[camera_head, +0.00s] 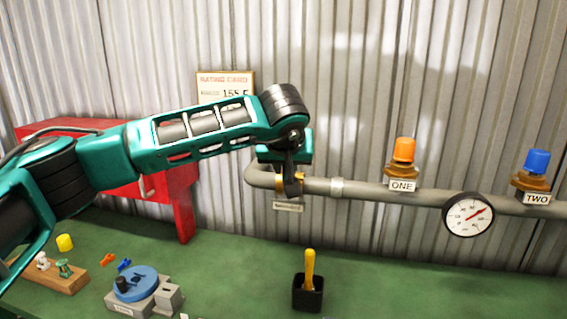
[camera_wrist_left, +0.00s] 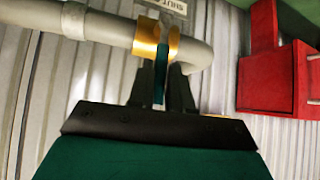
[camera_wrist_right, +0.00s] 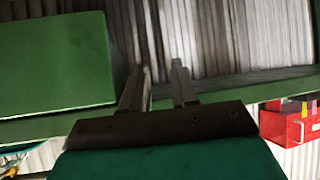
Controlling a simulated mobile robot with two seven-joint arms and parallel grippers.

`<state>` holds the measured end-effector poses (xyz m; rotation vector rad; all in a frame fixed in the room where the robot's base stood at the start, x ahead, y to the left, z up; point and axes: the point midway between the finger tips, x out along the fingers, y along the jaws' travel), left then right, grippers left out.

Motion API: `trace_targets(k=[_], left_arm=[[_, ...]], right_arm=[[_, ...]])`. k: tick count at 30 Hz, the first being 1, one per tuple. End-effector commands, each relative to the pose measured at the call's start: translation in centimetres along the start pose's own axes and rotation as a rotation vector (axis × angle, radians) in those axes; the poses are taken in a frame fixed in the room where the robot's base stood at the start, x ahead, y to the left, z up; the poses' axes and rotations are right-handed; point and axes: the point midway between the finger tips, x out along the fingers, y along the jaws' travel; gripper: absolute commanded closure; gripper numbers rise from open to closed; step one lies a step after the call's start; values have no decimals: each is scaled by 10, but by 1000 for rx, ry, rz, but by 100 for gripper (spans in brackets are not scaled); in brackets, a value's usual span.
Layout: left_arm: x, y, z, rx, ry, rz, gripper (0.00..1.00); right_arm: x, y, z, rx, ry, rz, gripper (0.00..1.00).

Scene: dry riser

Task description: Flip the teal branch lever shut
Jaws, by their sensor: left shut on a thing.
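The teal branch lever (camera_wrist_left: 159,84) shows in the left wrist view as a thin teal strip between the fingers, standing out from the brass valve (camera_wrist_left: 147,47) on the grey pipe. My left gripper (camera_wrist_left: 161,72) is shut on this lever. In the head view my left gripper (camera_head: 290,183) is at the brass valve, near the pipe's left bend; the lever is hidden there behind the fingers and wrist. My right gripper (camera_wrist_right: 162,75) shows only in the right wrist view. Its fingers are apart with nothing between them.
The grey pipe (camera_head: 358,188) carries an orange-capped valve (camera_head: 403,150), a blue-capped valve (camera_head: 536,163) and a gauge (camera_head: 467,214). A red cabinet (camera_head: 182,205) stands left.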

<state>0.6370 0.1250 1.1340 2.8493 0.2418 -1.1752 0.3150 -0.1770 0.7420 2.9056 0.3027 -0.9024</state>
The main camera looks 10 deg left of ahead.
Motion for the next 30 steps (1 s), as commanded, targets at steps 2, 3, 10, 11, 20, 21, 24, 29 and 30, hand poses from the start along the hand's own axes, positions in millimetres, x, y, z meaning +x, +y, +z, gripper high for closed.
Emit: trace_targets(k=[2,3,10,11,20,21,24,29,30], left_arm=[[-1,2,0,3,3,3,100],[-1,2,0,3,3,3,100],[-1,2,0,4,2,4,75],[-1,2,0,4,2,4,72],[0,1,0,2,0,2,59],[0,1,0,2,0,2,59],[-3,0,0,1,0,2,59],[-25,1,-1,3,4,4,59],[-33,1,-1,3,4,4,59]], right_arm=[[0,0,0,0,0,-1,72],[0,0,0,0,0,-1,72],[0,0,0,0,-1,-1,72],[0,0,0,0,-1,-1,72],[0,0,0,0,-1,-1,72],[0,0,0,0,-1,-1,72],[0,0,1,0,-1,-1,72],[2,0,3,0,-1,0,72],[2,0,3,-1,-1,0,72]])
